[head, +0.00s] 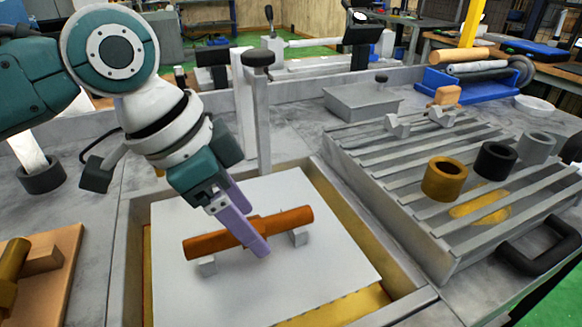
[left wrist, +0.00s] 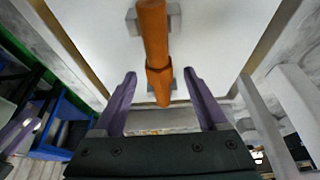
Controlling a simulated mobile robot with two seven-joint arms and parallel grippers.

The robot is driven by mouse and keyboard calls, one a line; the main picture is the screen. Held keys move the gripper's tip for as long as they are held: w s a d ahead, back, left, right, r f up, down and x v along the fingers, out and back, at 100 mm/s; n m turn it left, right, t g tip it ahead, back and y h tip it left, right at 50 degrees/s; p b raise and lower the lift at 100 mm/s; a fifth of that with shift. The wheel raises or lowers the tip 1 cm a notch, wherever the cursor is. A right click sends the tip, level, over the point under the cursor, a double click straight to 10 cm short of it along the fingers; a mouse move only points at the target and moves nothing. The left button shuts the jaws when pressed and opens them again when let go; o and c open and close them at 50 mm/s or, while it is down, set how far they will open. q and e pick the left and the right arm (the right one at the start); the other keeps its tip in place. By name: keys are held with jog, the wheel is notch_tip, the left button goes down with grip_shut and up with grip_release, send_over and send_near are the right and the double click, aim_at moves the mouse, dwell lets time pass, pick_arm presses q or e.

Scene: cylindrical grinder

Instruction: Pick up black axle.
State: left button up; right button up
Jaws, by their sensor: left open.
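An orange-brown axle (head: 225,240) with a thicker collar at its middle lies across two small grey supports (head: 299,237) on a white plate. My left gripper (head: 256,228), with lavender fingers, is open just above the axle's middle. In the left wrist view the axle (left wrist: 154,40) runs between the spread fingers (left wrist: 159,74) without visible grip; whether they touch it I cannot tell. No clearly black axle shows near the gripper.
The white plate (head: 330,270) sits in a walled tray (head: 365,235). A grey post (head: 260,110) with a black knob stands behind it. A slatted grey rack (head: 400,200) at right carries brass (head: 443,180), black (head: 495,161) and grey (head: 537,147) rings. A wooden board lies at left.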

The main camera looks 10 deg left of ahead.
pick_arm(q)
jog(key=shift+d+f, duration=0.1)
jog(key=shift+f, duration=0.15)
grip_shut()
dwell(0.4)
jog(key=shift+w+r, duration=0.1)
dwell(0.8)
